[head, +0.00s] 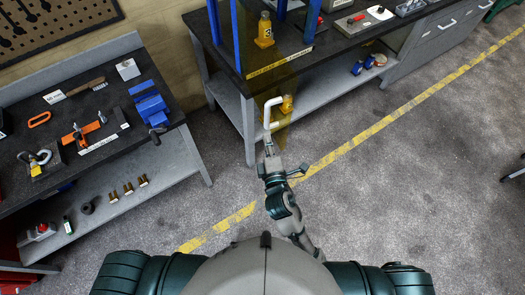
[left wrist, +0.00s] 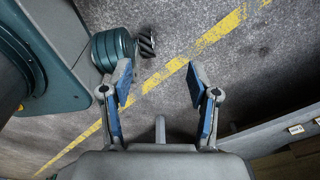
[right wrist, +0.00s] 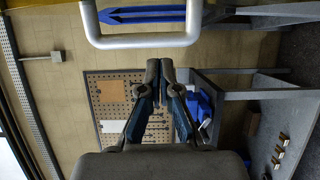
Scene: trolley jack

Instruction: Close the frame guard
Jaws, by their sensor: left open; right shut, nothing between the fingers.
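The frame guard (head: 283,78) is a see-through amber panel beside the blue frame (head: 240,38) on the far bench. It stands out past the bench's front edge. Its white U-shaped handle (head: 267,112) points left, and the handle crosses the top of the right wrist view (right wrist: 140,41). My right gripper (head: 269,150) is shut and empty, close to the handle's near end; in the right wrist view its fingertips (right wrist: 160,66) lie just below the bar, and I cannot tell if they touch. My left gripper (left wrist: 160,75) is open and empty over the floor, outside the head view.
A yellow jack (head: 264,30) stands on the far bench by the frame. The left bench (head: 100,110) holds a blue vise (head: 150,104) and tools.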

